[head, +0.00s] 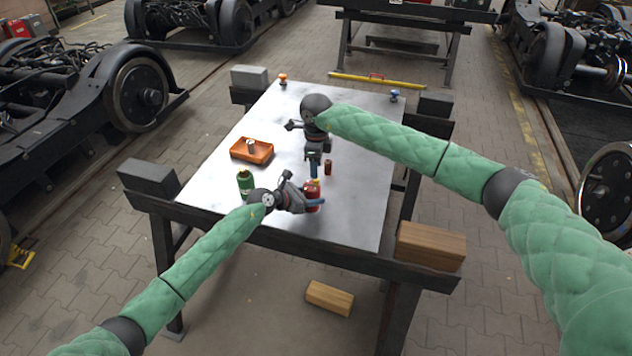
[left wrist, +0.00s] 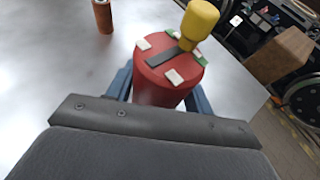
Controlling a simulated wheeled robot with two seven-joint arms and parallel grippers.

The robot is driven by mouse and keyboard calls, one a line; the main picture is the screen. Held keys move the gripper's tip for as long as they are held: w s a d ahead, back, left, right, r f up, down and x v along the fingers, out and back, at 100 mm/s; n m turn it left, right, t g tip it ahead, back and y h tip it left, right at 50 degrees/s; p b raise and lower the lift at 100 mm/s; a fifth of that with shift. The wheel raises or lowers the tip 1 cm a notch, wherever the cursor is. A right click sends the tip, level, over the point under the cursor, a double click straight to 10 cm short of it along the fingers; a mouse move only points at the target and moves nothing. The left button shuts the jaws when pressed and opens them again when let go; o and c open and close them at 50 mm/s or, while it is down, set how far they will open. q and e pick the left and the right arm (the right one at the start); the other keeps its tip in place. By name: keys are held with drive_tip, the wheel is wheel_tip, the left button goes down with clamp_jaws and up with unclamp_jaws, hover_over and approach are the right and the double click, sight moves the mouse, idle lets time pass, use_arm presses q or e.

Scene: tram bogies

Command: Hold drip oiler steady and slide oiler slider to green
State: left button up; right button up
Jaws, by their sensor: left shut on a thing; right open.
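The drip oiler is a red cylinder (left wrist: 165,85) standing upright on the table. Its top has a dark slot, white and green marks, and the oiler slider, a yellow knob (left wrist: 200,20). The knob stands at the slot's far right end in the left wrist view, close to green marks; its exact alignment is unclear. My left gripper (head: 312,201) is shut on the oiler, with blue fingers on both sides of it. My right gripper (head: 315,172) is open and points down just above the knob. The head view does not clearly show whether they touch.
A small brown cylinder (head: 328,167) stands right of my right gripper. A green bottle (head: 245,183) stands left of my left gripper. An orange tray (head: 237,154) holds a metal cylinder (head: 251,146). Red (head: 283,79) and blue (head: 394,95) knobs are at the far edge. The table's right side is clear.

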wheel_tip(320, 180, up, 7)
idle(0.3)
use_arm(q)
drive_tip(key=o, duration=1.1)
drive_tip(key=v, duration=1.2)
drive_tip(key=shift+a+f, duration=0.1)
